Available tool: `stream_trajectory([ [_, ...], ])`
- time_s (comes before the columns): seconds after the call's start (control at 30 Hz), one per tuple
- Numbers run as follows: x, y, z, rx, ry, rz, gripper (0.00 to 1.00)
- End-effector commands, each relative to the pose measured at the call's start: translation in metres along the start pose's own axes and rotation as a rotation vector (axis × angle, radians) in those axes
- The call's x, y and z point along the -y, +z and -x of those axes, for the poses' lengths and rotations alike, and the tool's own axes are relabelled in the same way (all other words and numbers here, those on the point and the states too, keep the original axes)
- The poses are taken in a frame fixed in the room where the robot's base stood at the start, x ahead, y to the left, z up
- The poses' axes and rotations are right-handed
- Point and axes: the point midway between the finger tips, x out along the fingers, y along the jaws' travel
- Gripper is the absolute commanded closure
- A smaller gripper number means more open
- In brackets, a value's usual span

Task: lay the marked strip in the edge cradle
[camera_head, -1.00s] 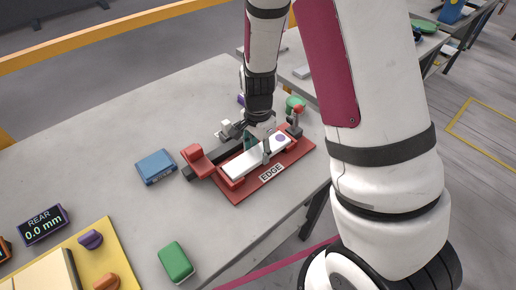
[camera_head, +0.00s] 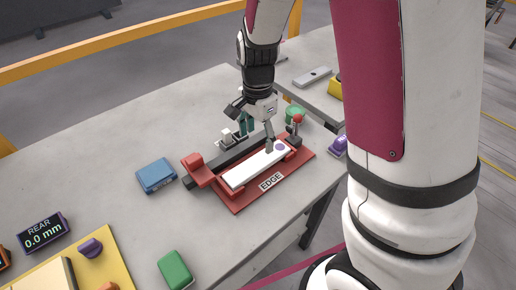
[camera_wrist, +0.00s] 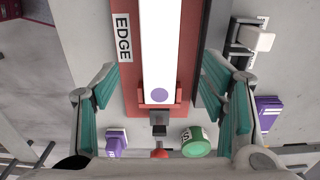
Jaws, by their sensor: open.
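The marked strip (camera_head: 250,168) is a long white bar with a purple dot near one end. It lies lengthwise in the red edge cradle (camera_head: 239,204), which is labelled EDGE. In the wrist view the strip (camera_wrist: 161,45) runs up the middle, its dotted end between the red end walls of the cradle (camera_wrist: 132,95). My gripper (camera_head: 256,138) is above the dotted half of the strip, its fingers apart. In the wrist view my gripper (camera_wrist: 158,92) has its teal fingers well clear on both sides of strip and cradle, holding nothing. The strip's far end is cut off there.
A blue box (camera_head: 156,175) and a green block (camera_head: 175,269) are on the slab. A red-knobbed lever (camera_head: 297,120) stands at the cradle's right end, near a green round thing (camera_head: 294,112). A display (camera_head: 42,231) reads REAR 0.0 mm.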

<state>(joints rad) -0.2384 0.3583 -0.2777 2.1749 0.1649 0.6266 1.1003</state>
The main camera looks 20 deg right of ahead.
Motion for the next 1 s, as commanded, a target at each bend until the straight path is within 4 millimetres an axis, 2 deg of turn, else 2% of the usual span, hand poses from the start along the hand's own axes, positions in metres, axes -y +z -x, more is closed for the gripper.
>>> stream_trajectory([
  [0.1,0.0,0.0,0.017,0.0,-0.002,0.001,0.34],
  [0.33,-0.003,0.001,0.037,0.003,-0.012,0.024,0.34],
  [0.47,-0.013,0.007,0.065,0.01,-0.058,0.13,0.34],
  [0.7,-0.059,0.024,0.135,-0.027,-0.184,0.476,0.34],
  [0.9,-0.105,0.037,0.177,-0.126,-0.26,0.773,0.34],
  [1.0,-0.13,0.044,0.192,-0.195,-0.28,0.916,0.34],
])
